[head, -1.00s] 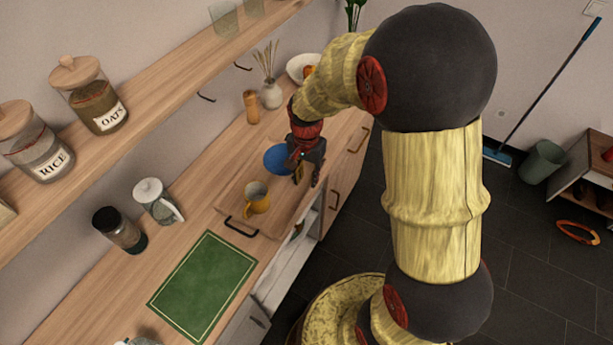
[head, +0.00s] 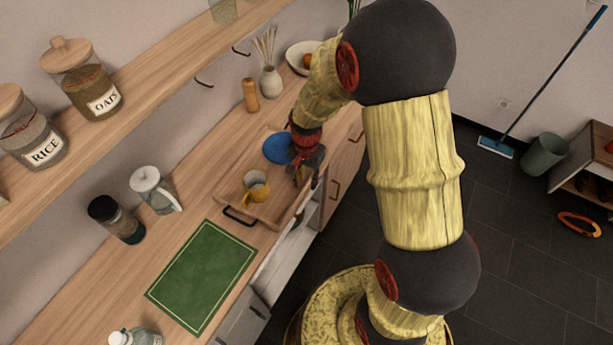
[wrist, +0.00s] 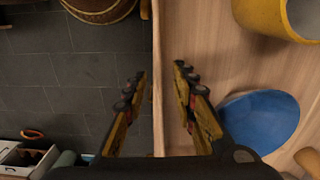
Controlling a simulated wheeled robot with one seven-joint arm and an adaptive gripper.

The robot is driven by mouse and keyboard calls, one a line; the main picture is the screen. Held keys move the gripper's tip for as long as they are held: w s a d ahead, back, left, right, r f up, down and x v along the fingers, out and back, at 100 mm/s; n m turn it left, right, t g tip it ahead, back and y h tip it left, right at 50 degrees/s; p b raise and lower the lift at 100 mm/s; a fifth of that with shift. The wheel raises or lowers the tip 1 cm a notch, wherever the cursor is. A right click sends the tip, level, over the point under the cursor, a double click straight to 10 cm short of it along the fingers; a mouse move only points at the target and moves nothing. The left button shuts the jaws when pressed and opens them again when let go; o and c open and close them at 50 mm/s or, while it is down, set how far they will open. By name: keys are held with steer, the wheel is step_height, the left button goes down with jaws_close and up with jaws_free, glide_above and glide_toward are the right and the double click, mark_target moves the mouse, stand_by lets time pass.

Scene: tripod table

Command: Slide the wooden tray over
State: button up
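The wooden tray (head: 230,194) lies on the counter with a dark handle at its near end. A yellow mug (head: 257,188) and a blue dish (head: 278,148) are in it. My gripper (head: 302,182) is at the tray's right side, by the counter's front edge. In the wrist view my gripper (wrist: 160,80) is open, with one finger on each side of the tray's side wall (wrist: 158,60). The left finger is over the floor and the right one over the tray's inside. Gaps show between wall and fingers. The mug (wrist: 272,14) and dish (wrist: 262,118) also show there.
A green mat (head: 202,275) lies on the counter just nearer than the tray. A glass pitcher (head: 155,190) and a dark-lidded jar (head: 116,219) stand to the left. A wooden mill (head: 250,95), a vase (head: 269,82) and a white bowl (head: 302,56) stand beyond the tray.

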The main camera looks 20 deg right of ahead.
steer(key=shift+c, duration=1.2)
steer(key=c, duration=0.4)
jaws_close()
